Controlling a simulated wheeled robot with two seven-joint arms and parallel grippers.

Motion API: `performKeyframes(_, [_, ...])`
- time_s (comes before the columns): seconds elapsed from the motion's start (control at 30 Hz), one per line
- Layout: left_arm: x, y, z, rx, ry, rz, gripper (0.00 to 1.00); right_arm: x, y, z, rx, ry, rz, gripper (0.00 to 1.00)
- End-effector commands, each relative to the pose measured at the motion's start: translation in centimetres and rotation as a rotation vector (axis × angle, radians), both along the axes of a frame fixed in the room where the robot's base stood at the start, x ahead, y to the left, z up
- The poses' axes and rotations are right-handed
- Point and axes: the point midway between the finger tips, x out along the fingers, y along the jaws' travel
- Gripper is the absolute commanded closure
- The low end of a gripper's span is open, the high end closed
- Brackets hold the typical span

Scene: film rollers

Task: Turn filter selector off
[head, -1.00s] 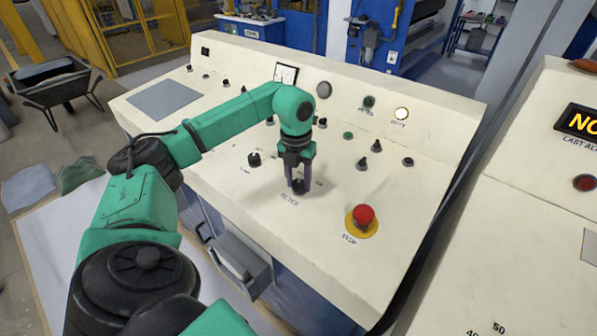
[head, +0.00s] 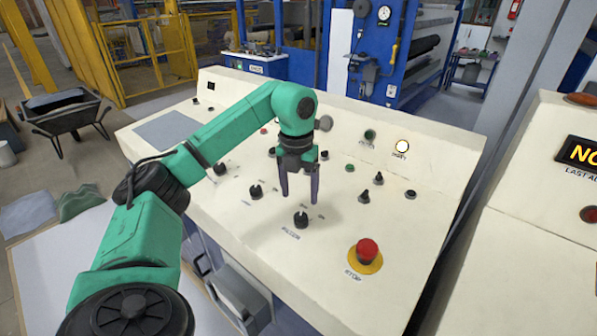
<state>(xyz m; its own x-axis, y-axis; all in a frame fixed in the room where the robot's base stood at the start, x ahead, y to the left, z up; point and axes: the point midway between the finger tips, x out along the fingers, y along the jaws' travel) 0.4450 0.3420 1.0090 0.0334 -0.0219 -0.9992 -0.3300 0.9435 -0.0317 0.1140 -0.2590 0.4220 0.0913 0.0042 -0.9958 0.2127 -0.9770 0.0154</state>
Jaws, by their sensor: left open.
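The filter selector (head: 301,219) is a black knob on the cream control panel, with a printed label below it that looks like FILTER. My left gripper (head: 299,200) points down just above and behind the knob. Its two fingers are apart with nothing between them, and the knob stands clear of them. Small print beside the knob is too blurred to read, and I cannot tell which way its pointer is set. My right gripper is not in view.
A red stop button on a yellow ring (head: 366,253) sits to the right of the selector. Another black knob (head: 256,191) lies to its left. Several more knobs and a lit white lamp (head: 402,147) are farther back. A second console (head: 540,230) stands at the right.

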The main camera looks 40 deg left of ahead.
Motion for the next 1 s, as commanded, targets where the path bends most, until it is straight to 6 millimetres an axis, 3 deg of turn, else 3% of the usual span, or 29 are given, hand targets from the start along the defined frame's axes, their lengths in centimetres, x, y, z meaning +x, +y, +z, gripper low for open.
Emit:
performKeyframes(0.13, [0.0,0.0,4.4,-0.001,-0.006,-0.001,0.24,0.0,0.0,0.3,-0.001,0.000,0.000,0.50])
performKeyframes(0.23, [-0.2,0.2,6.8,0.001,-0.003,0.000,0.24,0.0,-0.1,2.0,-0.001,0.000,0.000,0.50])
performKeyframes(0.87, [-0.2,0.2,7.1,0.000,-0.001,0.000,0.24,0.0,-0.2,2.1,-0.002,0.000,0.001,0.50])
performKeyframes(1.0, [-0.2,0.2,9.1,0.000,-0.002,0.000,0.24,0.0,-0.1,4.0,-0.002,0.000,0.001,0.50])
